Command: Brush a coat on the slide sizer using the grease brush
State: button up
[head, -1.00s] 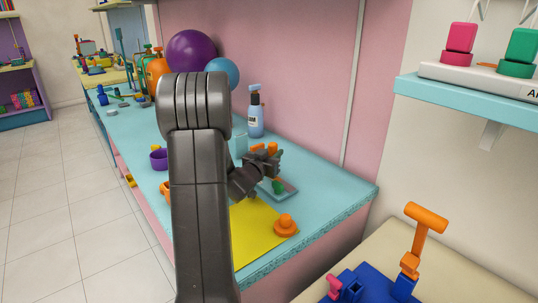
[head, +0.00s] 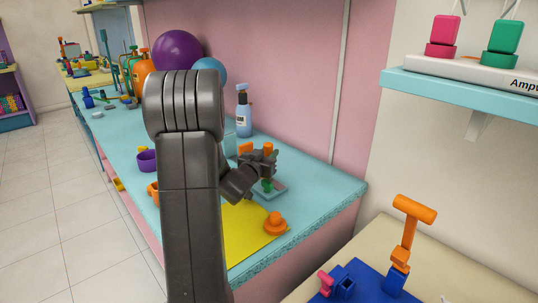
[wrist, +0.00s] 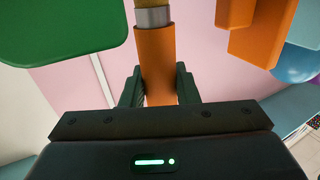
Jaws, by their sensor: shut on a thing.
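My gripper (head: 266,164) is shut on the orange handle of the grease brush (wrist: 156,65). The handle's upper end (head: 268,147) stands up from the jaws in the head view. The wrist view shows its grey ferrule and a little yellow bristle beyond the fingers; the bristle end is cut off. A green part (head: 267,185) is just below my gripper, by a grey tray (head: 280,192). An orange block (head: 245,148) stands left of my gripper, and orange blocks (wrist: 262,28) show in the wrist view. I cannot tell which of these belongs to the slide sizer; no bristle contact is visible.
A yellow mat (head: 240,235) with an orange knob-shaped piece (head: 275,224) lies on the turquoise counter (head: 318,188). A purple cup (head: 147,160) is left. The counter's right end is clear.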

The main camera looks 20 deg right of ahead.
jog(key=shift+w+a+p, duration=0.25)
jog(key=shift+w, duration=0.4)
jog(key=shift+w+a+p, duration=0.2)
jog(key=shift+w, duration=0.5)
jog(key=shift+w+a+p, duration=0.25)
jog(key=shift+w, duration=0.4)
jog(key=shift+s+d+f, duration=0.1)
jog(key=shift+s, duration=0.25)
jog(key=shift+s+d+b, duration=0.25)
jog(key=shift+s+b, duration=0.1)
jog(key=shift+s, duration=0.3)
jog(key=shift+s+d+b, duration=0.2)
jog(key=shift+s+b, duration=0.2)
jog(key=shift+s, duration=0.3)
jog(key=shift+s+d+b, duration=0.25)
jog(key=shift+s+b, duration=0.1)
jog(key=shift+s, duration=0.3)
jog(key=shift+w+a+p, duration=0.2)
jog(key=shift+w+p, duration=0.1)
jog(key=shift+w, duration=0.35)
jog(key=shift+w+a+p, duration=0.25)
jog(key=shift+w, duration=0.35)
jog(key=shift+w+a+p, duration=0.2)
jog(key=shift+w+p, duration=0.1)
jog(key=shift+w, duration=0.35)
jog(key=shift+w+a, duration=0.15)
jog(key=shift+w, duration=0.3)
jog(key=shift+s, duration=0.15)
